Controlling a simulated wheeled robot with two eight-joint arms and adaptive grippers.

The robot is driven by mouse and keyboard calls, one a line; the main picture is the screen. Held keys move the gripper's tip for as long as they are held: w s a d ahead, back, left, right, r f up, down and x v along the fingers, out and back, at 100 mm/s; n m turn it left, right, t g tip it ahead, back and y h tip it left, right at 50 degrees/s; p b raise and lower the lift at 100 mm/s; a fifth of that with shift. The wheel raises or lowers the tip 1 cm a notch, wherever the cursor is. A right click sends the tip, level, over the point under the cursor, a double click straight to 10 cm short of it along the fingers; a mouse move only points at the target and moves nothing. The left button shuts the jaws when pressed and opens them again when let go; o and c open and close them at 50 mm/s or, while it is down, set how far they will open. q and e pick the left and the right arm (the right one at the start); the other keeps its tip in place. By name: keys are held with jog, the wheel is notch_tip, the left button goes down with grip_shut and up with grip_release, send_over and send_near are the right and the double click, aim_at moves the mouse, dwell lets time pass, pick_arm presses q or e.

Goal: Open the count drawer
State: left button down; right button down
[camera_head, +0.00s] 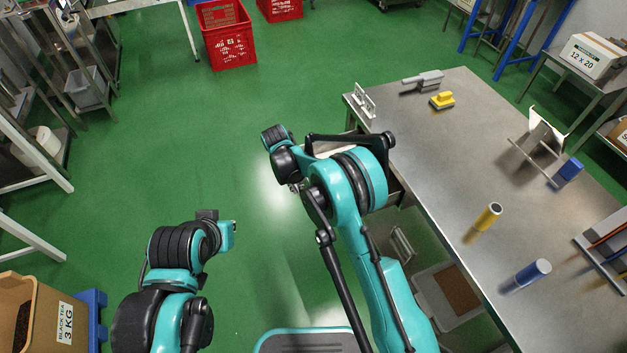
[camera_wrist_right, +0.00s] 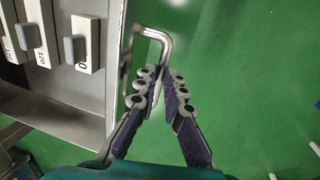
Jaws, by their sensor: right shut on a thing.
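The count drawer (camera_wrist_right: 62,98) fills the left of the right wrist view, seen from above. It is pulled out, and its inside shows with several white blocks (camera_wrist_right: 88,46) bearing dark numbers. Its bent metal handle (camera_wrist_right: 153,33) stands out from the drawer front. My right gripper (camera_wrist_right: 159,76) is closed on the handle, the fingertips meeting at its near end. In the head view my right arm covers most of the drawer and the gripper at the table's left edge. My left arm shows at lower left, but its gripper is not in view.
A bin with brown contents (camera_head: 446,297) is below the table.

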jog(key=shift+s+a, duration=0.3)
jog(key=shift+a, duration=0.5)
jog(key=shift+s+a, duration=0.25)
jog(key=shift+a, duration=0.5)
jog(key=c, duration=1.9)
grip_release()
jog(key=r, duration=0.4)
jog(key=a+r, duration=0.1)
jog(key=r, duration=0.2)
jog(key=a+r, duration=0.1)
jog(key=r, duration=0.3)
jog(key=shift+s+r, duration=0.35)
jog(key=shift+s, duration=0.05)
